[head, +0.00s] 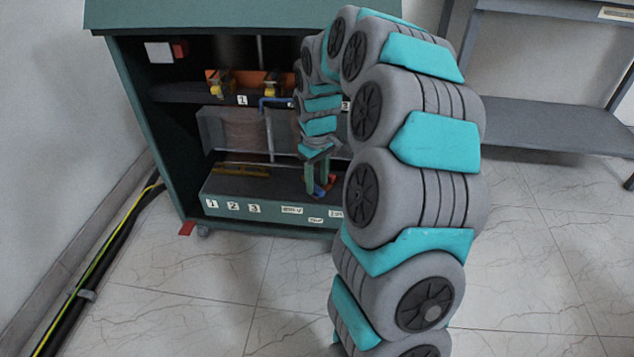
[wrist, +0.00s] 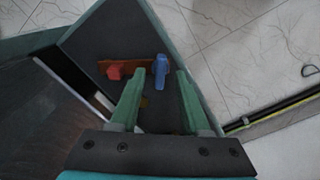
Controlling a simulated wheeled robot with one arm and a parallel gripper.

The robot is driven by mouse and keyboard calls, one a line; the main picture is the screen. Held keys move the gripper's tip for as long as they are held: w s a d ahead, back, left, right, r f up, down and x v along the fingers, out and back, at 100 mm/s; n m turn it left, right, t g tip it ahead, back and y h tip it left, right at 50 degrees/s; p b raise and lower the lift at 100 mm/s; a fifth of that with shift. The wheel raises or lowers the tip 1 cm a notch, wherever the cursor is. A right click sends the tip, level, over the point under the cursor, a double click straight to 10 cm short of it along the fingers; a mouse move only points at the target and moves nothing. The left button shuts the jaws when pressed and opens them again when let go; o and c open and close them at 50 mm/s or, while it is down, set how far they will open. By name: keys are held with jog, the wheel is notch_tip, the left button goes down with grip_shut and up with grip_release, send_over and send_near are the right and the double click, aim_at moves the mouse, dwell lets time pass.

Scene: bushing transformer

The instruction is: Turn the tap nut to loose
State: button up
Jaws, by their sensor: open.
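A blue tap-like piece (wrist: 161,66) and a red piece (wrist: 114,72) sit on an orange-brown strip (wrist: 137,69) in the cabinet's lower compartment, in the wrist view. I cannot tell which one is the tap nut. My gripper (wrist: 160,78) is open and empty, its green fingers pointing down. In the wrist view the blue piece lies in line with the gap between the fingertips, and the red piece is left of them. In the head view my gripper (head: 317,184) is low in the cabinet, with blue and red parts by its fingertips. Contact cannot be told.
The green cabinet (head: 128,120) stands open, with a shelf holding yellow parts (head: 222,89) above and a labelled front ledge (head: 262,208) below. My arm hides its right side. A grey table (head: 545,135) stands right. Cables (head: 95,265) run along the left wall.

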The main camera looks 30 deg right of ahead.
aim_at(317, 186)
notch_tip(317, 186, up, 6)
jog(key=shift+r, duration=0.45)
